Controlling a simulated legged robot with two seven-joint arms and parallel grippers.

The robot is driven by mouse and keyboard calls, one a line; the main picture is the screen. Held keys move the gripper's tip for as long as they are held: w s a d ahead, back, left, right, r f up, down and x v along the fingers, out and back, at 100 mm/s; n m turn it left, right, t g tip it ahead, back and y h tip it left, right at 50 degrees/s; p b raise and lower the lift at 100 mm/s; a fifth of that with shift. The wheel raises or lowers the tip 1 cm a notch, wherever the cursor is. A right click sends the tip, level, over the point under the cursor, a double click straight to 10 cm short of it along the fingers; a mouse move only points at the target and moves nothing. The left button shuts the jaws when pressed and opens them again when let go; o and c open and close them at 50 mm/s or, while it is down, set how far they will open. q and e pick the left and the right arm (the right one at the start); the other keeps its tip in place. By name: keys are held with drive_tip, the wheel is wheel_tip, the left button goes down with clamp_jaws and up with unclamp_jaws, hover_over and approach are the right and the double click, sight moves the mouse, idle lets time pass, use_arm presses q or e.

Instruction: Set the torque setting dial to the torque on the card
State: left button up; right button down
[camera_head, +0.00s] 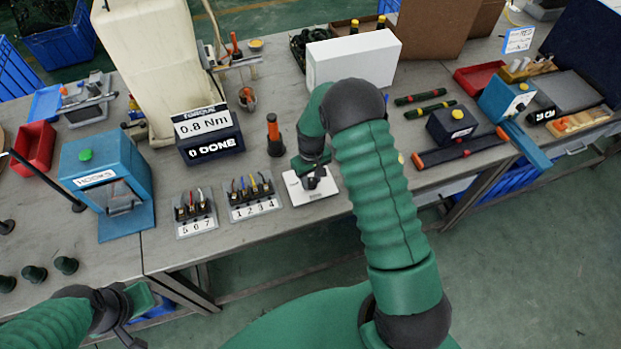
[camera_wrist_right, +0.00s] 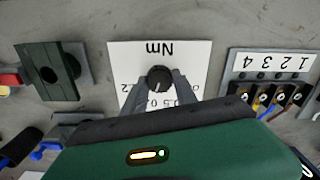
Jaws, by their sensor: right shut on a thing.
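The torque card (camera_head: 201,121) reads 0.8 Nm and stands on a dark box with a "0 DONE" display (camera_head: 211,149). The torque dial plate (camera_head: 304,190) is a white square marked Nm, lying on the bench; it also shows in the right wrist view (camera_wrist_right: 120,62). My right gripper (camera_wrist_right: 160,84) is shut on the black dial knob (camera_wrist_right: 159,74), its fingers either side of it. The fingers hide part of the scale, and the pointer setting cannot be read. My left gripper (camera_head: 130,318) is at the lower left, away from the dial; its fingertips are unclear.
Connector holders labelled 1 2 3 4 (camera_head: 254,195) and 5 6 7 (camera_head: 195,214) stand left of the dial plate. An orange-and-black screwdriver (camera_head: 274,136) stands behind. A white box (camera_head: 353,58) is at the back. A blue HOOKS box (camera_head: 104,182) is at the left.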

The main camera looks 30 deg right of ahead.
sight(312, 181)
drive_tip(key=shift+s, duration=0.15)
idle(0.3)
drive_tip(key=c, duration=1)
unclamp_jaws()
drive_tip(key=shift+d, duration=0.1)
drive_tip(key=shift+o, duration=0.2)
drive_tip(key=shift+r, duration=0.3)
wheel_tip(312, 181, up, 16)
